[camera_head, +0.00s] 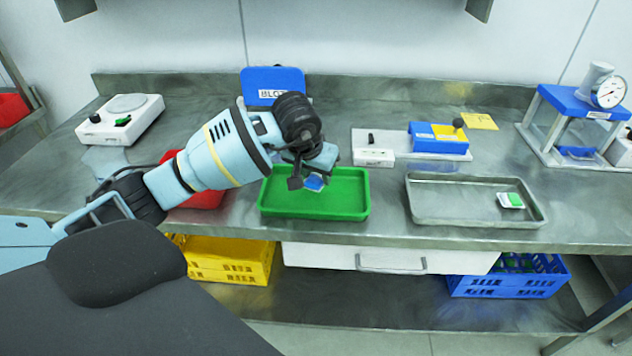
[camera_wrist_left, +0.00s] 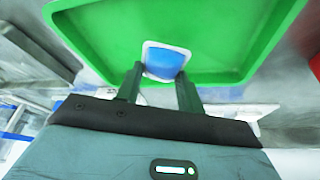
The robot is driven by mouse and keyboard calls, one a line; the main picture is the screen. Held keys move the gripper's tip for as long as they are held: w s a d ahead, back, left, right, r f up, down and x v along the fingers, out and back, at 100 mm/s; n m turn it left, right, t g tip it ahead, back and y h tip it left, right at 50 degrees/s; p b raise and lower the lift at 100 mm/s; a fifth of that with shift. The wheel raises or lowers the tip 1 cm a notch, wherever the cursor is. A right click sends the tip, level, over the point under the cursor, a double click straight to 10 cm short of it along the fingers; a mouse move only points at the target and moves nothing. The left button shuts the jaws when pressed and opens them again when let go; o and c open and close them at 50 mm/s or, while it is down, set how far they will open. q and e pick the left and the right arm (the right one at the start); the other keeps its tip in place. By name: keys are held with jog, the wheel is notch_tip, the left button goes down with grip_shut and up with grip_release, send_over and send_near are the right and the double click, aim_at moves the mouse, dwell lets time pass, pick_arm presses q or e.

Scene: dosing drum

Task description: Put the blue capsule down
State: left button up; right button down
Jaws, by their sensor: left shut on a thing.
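The blue capsule (camera_head: 314,183) is a small blue piece with a white rim, and it also shows in the left wrist view (camera_wrist_left: 164,61). My left gripper (camera_head: 308,179) is shut on the capsule, with one dark finger on each side of it. The gripper and capsule are over the green tray (camera_head: 315,210); I cannot tell whether the capsule touches the tray floor. The rest of the green tray floor looks empty. My right gripper is in neither view.
A metal tray (camera_head: 440,212) with a green-and-white capsule (camera_head: 511,200) stands to the right. A red container (camera_head: 205,199) is left of the green tray, partly behind my arm. A scale (camera_head: 121,118) and a blue-topped stand (camera_head: 575,103) are on the bench.

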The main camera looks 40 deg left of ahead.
aim_at(314, 177)
pick_arm(q)
jog(key=shift+w+a, duration=0.15)
jog(key=shift+w, duration=0.1)
jog(key=shift+f, duration=1.8)
jog(key=shift+f, duration=0.2)
jog(key=o, duration=0.9)
jog(key=shift+o, duration=0.2)
jog(key=shift+r, duration=0.15)
jog(key=shift+r, duration=0.25)
jog(key=v, duration=1.1)
jog(key=shift+r+p, duration=0.3)
jog(key=shift+p, duration=0.15)
